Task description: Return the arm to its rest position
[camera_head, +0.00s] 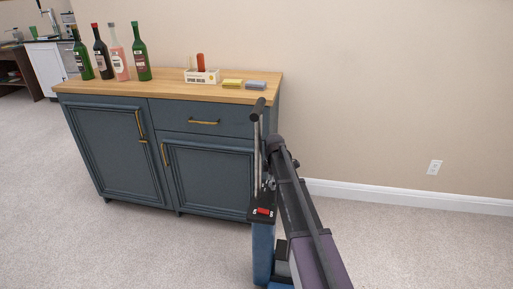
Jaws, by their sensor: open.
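My arm (311,232) rises from the bottom of the head view, to the right of the cabinet's front. It is a dark link with a purple side, ending at a black rounded joint near the cabinet's right end. A thin upright pale part with a black top stands beside that joint. I cannot make out my gripper or its fingers in this view. No object is seen held.
A dark blue cabinet (115,153) with a wooden top (165,88) stands left of my arm. Several bottles (117,55), a white box (202,77), a yellow block (233,83) and a grey block (256,85) are on it. Carpet (420,245) is clear at right.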

